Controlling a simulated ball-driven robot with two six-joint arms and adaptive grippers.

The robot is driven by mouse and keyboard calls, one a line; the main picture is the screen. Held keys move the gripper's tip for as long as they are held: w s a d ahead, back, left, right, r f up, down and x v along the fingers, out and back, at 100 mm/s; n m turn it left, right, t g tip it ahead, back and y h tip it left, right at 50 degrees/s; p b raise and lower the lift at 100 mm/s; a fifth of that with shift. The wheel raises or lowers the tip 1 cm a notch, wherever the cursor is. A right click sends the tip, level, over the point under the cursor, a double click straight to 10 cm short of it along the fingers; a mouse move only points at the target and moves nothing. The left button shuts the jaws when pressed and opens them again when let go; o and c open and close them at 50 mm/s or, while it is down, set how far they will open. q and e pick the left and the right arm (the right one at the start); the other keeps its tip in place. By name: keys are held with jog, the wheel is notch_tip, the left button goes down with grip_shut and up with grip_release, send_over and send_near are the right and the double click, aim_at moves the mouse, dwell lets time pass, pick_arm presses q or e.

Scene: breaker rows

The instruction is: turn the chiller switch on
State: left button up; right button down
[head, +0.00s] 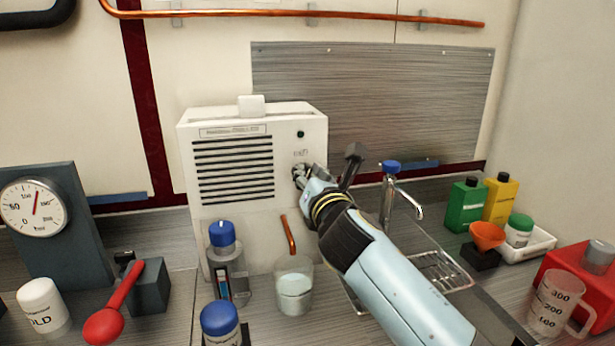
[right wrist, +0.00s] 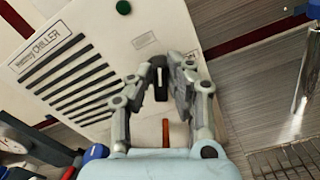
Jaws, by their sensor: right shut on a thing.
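The chiller (head: 235,160) is a white box with dark slats, standing against the back wall. Its label reads CHILLER in the right wrist view (right wrist: 45,45). A dark switch lever (right wrist: 160,84) sits on its front below a small plate, between the fingers of my right gripper (right wrist: 160,75). In the head view my right gripper (head: 300,176) is at the chiller's right front and hides most of the switch. The fingers are shut on the switch. A small dark green light (right wrist: 124,7) is above it, also in the head view (head: 300,134). My left gripper is not in view.
A copper spout (head: 288,234) points down over a beaker (head: 293,287) below the switch. Blue-capped bottles (head: 222,235) stand to its left. A sink (head: 440,270) with a tap (head: 390,195) lies right, under my right arm.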

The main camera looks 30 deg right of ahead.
jog(key=shift+s+d+f+m+b, duration=0.15)
jog(key=shift+m+b, duration=0.55)
jog(key=shift+m, duration=1.45)
jog(key=shift+w+d+f+m+b, duration=0.1)
jog(key=shift+f+m+b, duration=0.45)
jog(key=shift+m, duration=1.65)
jog(key=shift+s+d+r+m+b, duration=0.1)
jog(key=shift+m+b, duration=0.8)
jog(key=shift+m, duration=1.25)
jog(key=c, duration=1.3)
grip_release()
